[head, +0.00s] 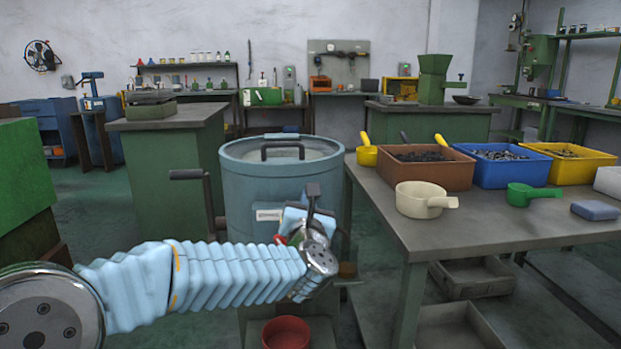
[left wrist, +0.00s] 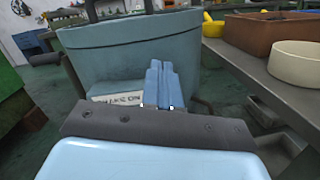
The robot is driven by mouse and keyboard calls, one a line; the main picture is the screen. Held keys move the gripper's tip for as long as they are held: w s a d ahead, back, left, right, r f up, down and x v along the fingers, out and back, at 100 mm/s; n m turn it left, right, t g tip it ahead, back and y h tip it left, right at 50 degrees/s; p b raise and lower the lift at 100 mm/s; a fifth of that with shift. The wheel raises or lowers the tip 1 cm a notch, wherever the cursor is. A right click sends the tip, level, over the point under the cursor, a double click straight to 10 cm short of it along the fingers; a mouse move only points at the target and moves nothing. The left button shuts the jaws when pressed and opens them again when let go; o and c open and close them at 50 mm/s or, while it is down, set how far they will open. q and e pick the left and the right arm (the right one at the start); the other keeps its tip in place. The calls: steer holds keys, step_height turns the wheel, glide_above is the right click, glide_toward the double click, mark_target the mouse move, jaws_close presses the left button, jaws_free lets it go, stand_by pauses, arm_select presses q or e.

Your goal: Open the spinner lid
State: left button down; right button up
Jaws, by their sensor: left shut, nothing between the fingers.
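The spinner (head: 245,190) is a blue-grey drum standing left of the workbench. Its lid (head: 300,157) lies flat on top inside the rim, with a dark bar handle (head: 282,146) upright on it. In the left wrist view the drum wall (left wrist: 110,60) fills the upper middle, and the lid's top is hidden. My left gripper (head: 297,213) is in front of the drum, below the rim and the handle. In the left wrist view its blue fingers (left wrist: 158,75) are together and empty, pointing at the drum wall. My right gripper is out of view.
A dark crank (head: 190,175) sticks out at the drum's left. The workbench (head: 390,215) stands close at right, with a brown bin (head: 420,173), a cream scoop (head: 418,203) and other bins. A red bowl (head: 286,333) sits low in front of the drum.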

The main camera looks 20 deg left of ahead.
arm_select(q)
step_height(320, 180, up, 6)
steer(key=s+a+f+n+y, duration=0.1)
steer(key=s+a+n+y, duration=0.1)
steer(key=n, duration=0.3)
steer(key=p, duration=0.3)
glide_toward(293, 157)
steer(key=w+a+r, duration=0.2)
steer(key=r, duration=0.1)
steer(key=shift+w+r, duration=0.2)
steer(key=shift+w, duration=0.15)
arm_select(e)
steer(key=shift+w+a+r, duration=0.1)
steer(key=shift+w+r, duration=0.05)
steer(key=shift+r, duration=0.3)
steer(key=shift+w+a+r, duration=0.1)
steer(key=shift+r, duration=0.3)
arm_select(q)
steer(key=shift+r, duration=0.1)
